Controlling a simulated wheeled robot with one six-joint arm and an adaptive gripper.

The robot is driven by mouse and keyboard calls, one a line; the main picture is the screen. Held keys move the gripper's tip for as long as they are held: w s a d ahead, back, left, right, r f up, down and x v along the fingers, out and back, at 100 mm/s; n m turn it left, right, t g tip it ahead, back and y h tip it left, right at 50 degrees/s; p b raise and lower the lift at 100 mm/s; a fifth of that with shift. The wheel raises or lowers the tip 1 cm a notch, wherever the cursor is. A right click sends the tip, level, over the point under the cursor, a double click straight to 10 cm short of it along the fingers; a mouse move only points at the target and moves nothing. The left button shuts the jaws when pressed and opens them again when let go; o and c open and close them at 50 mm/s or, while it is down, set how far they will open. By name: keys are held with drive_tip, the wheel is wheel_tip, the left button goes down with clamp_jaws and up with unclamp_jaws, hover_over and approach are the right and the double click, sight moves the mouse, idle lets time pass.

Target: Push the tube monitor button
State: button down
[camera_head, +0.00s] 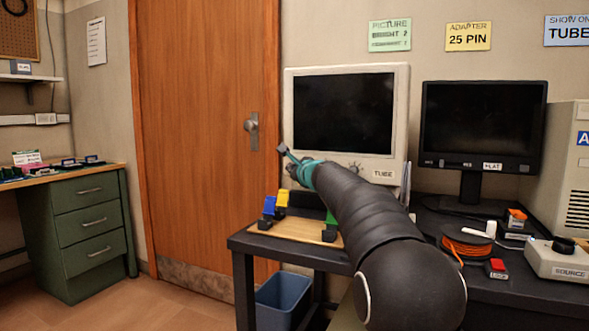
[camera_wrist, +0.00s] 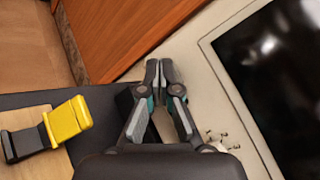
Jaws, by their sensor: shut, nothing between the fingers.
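The tube monitor (camera_head: 400,78) is a beige box with a dark screen and a "TUBE" label at its lower right. It stands on the dark table, and its bezel and screen fill the right of the wrist view (camera_wrist: 232,100). Small dark controls (camera_wrist: 218,136) show on the lower bezel in the wrist view; I cannot tell which is the button. My gripper (camera_head: 283,149) is in front of the monitor's lower left. Its fingertips (camera_wrist: 158,64) are together and empty, seen against the bezel's left part. I cannot tell whether they touch it.
A flat monitor (camera_head: 482,125) stands to the right. An orange cable spool (camera_head: 467,247) and a SOURCE box (camera_head: 560,262) are at the right. A blue bin (camera_head: 283,300) stands under the table.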

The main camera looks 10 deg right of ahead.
drive_tip(key=shift+w+d, duration=0.1)
idle(0.5)
drive_tip(key=shift+s+a, duration=0.35)
drive_tip(key=shift+s, duration=0.15)
drive_tip(key=shift+b, duration=0.3)
drive_tip(key=shift+s+a+b, duration=0.5)
drive_tip(key=shift+s+a, duration=0.35)
drive_tip(key=shift+s, duration=0.3)
drive_tip(key=shift+s+a+b, duration=0.5)
drive_tip(key=shift+s+a, duration=0.3)
drive_tip(key=shift+s, duration=0.3)
drive_tip(key=shift+s+a, duration=0.15)
drive_tip(key=shift+s, duration=0.05)
